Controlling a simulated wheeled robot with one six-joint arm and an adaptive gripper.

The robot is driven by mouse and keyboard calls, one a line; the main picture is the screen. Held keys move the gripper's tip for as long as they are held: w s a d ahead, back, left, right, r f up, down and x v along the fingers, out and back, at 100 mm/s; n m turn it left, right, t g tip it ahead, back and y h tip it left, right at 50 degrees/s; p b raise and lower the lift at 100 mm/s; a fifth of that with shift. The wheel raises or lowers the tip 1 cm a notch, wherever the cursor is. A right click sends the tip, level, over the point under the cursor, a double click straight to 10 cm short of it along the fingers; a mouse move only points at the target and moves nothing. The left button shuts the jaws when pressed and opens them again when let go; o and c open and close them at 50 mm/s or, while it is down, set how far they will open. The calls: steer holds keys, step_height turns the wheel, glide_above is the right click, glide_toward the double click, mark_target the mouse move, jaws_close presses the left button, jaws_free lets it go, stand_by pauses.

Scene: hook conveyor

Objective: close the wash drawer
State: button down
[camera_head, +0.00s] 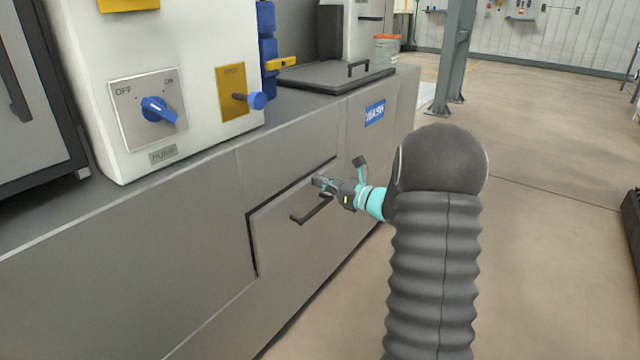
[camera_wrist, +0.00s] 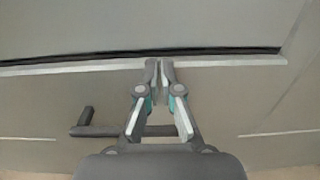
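The wash drawer (camera_head: 290,240) is a grey panel in the side of the grey cabinet. A dark gap runs along its top and left edges, so it appears slightly out. Its black bar handle (camera_head: 312,211) is on the front face. My gripper (camera_head: 322,183) is at the drawer's upper part, above the handle. In the wrist view, my gripper (camera_wrist: 160,64) has its fingertips close together with nothing seen between them. The tips are at the drawer's pale top edge (camera_wrist: 85,67); contact is unclear. The handle (camera_wrist: 105,131) shows partly behind the fingers.
A blue WASH label (camera_head: 375,113) is on the cabinet right of the drawer. A dark lid (camera_head: 335,76) with a handle lies on the cabinet top. A white panel with a blue pump knob (camera_head: 158,109) stands left.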

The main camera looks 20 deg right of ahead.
steer(key=shift+w+a+r, duration=0.15)
steer(key=shift+w+a, duration=0.05)
steer(key=shift+a, duration=0.05)
steer(key=v, duration=1.4)
steer(key=shift+s+d, duration=0.2)
steer(key=shift+d, duration=0.1)
